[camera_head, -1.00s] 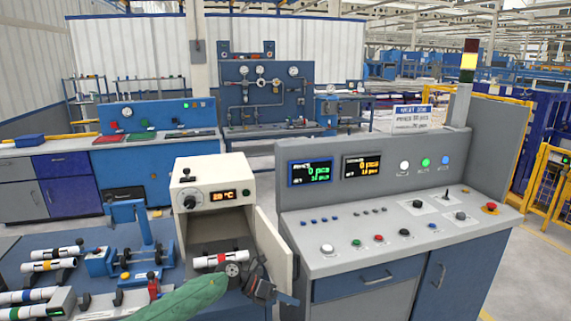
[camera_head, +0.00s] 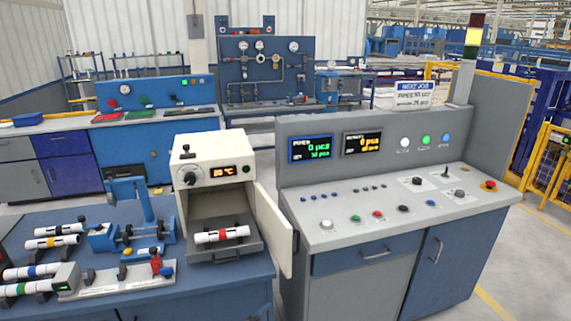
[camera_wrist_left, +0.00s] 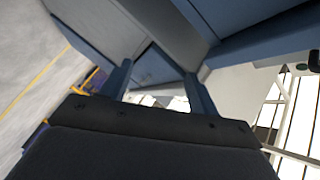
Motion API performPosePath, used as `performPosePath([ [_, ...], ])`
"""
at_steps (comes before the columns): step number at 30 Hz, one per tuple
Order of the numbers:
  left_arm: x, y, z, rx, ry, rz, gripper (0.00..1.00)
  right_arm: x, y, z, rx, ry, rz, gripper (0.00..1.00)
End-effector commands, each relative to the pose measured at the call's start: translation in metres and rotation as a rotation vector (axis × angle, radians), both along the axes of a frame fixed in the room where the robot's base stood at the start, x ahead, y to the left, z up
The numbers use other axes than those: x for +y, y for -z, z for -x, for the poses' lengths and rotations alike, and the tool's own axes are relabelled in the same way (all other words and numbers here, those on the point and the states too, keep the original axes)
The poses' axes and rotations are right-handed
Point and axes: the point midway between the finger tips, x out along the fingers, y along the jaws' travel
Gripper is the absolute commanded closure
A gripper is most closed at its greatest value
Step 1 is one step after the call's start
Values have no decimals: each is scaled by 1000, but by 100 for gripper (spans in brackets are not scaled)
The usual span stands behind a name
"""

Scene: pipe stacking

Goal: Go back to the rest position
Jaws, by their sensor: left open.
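In the head view neither of my grippers shows. A white pipe with a red band (camera_head: 222,235) lies on the tray of the open white oven (camera_head: 211,155). The oven door (camera_head: 272,230) stands open to the right. In the left wrist view my left gripper (camera_wrist_left: 157,85) shows its two fingers apart, with nothing between them. Grey and blue cabinet surfaces and bare floor are behind it. My right gripper is in neither view.
Several banded pipes (camera_head: 52,241) rest on holders on the blue bench (camera_head: 225,278) at the left. A blue clamp fixture (camera_head: 130,225) stands beside the oven. The grey control console (camera_head: 395,215) is close on the right. Open floor (camera_head: 530,255) lies at the far right.

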Motion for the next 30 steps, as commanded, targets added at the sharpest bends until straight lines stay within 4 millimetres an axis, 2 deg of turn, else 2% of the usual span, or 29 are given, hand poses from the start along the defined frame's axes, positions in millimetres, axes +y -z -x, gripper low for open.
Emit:
performPosePath([
  [1,10,25,15,80,-64,35,39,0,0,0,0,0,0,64],
  [5,39,84,54,285,-230,114,39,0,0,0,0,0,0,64],
  [8,60,128,91,442,-352,169,39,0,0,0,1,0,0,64],
  [11,78,170,134,593,-465,215,39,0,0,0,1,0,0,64],
  [15,98,221,201,797,-611,269,39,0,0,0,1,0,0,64],
  [17,104,240,232,883,-671,289,39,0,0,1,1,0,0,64],
  [21,117,279,307,1080,-804,332,39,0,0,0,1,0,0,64],
  [24,124,300,359,1208,-888,357,39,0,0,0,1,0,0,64],
  [27,127,313,402,1311,-954,374,39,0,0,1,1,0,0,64],
  [30,129,321,432,1384,-1000,386,39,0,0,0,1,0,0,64],
])
